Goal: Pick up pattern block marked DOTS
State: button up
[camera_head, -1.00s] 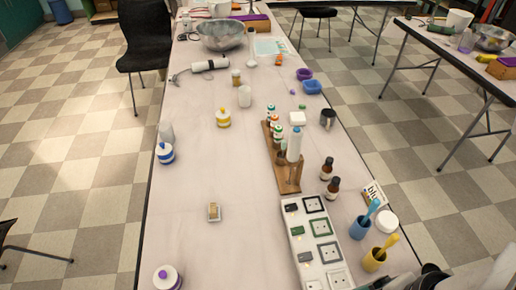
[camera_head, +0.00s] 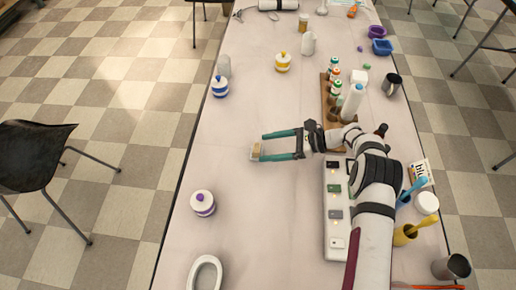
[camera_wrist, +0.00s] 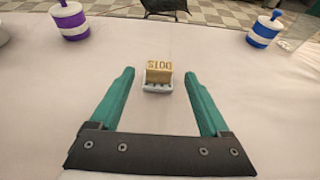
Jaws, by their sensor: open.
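The pattern block marked DOTS (camera_wrist: 158,70) is a small tan block with its letters upside down in the wrist view. It sits on or in a small pale grey base (camera_wrist: 157,88) on the table. In the head view the block (camera_head: 256,149) is small and partly hidden by a finger. My gripper (camera_head: 261,147) is open, with two long teal fingers reaching left. In the wrist view my gripper (camera_wrist: 159,73) has one fingertip on each side of the block, with a gap on both sides. The block is between the tips, at their far end.
A purple-striped jar (camera_head: 203,204) and a blue-striped jar (camera_head: 219,87) stand to the left. A switch panel (camera_head: 337,215) lies under my arm. A wooden rack with bottles (camera_head: 335,95) stands behind it. The table around the block is clear.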

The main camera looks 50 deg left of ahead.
aim_at(260, 149)
jog(key=x, duration=0.3)
jog(key=shift+s+a+f, duration=0.1)
jog(key=shift+s+a, duration=0.05)
jog(key=shift+s, duration=0.05)
grip_shut()
